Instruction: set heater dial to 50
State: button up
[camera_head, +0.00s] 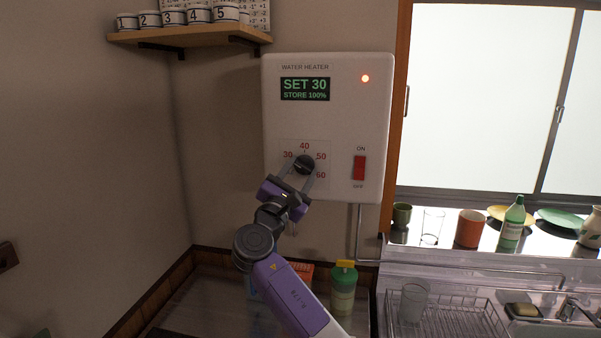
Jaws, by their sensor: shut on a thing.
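The white water heater (325,125) hangs on the wall, with a green display (305,89) that reads SET 30 and STORE 100%. Below it is the black round heater dial (304,164), with red marks 30, 40, 50 and 60 around it. My gripper (303,170) reaches up from below, with a finger at each side of the dial, and is shut on it. The fingers cover part of the scale's lower area. The dial's pointer is too small to read clearly. An orange lamp (365,78) glows at the heater's upper right.
A red on/off switch (359,168) sits right of the dial. A shelf (190,37) with numbered cups is at the upper left. A green bottle with a yellow cap (343,288) stands below the heater. A dish rack (455,318) and sink are at the lower right.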

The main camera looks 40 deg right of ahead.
jog(key=shift+m, duration=0.3)
jog(key=m+g+b, duration=0.1)
jog(key=m+b, duration=0.2)
jog(key=shift+w+a+f+g, duration=0.1)
jog(key=shift+g, duration=0.2)
jog(key=m+g+b, duration=0.1)
jog(key=m, duration=0.2)
jog(key=shift+m, duration=0.3)
jog(key=m, duration=0.2)
jog(key=m+g+y+b, duration=0.1)
jog(key=m, duration=0.1)
jog(key=m+g+y+b, duration=0.1)
jog(key=shift+r+m, duration=0.3)
jog(key=shift+m, duration=0.1)
jog(key=m+y, duration=0.2)
jog(key=m, duration=0.3)
jog(key=shift+r, duration=0.2)
jog(key=m+t+y, duration=0.1)
jog(key=m+y, duration=0.1)
jog(key=m, duration=0.3)
jog(key=shift+y, duration=0.4)
jog(key=o, duration=1.4)
jog(key=shift+c, duration=0.2)
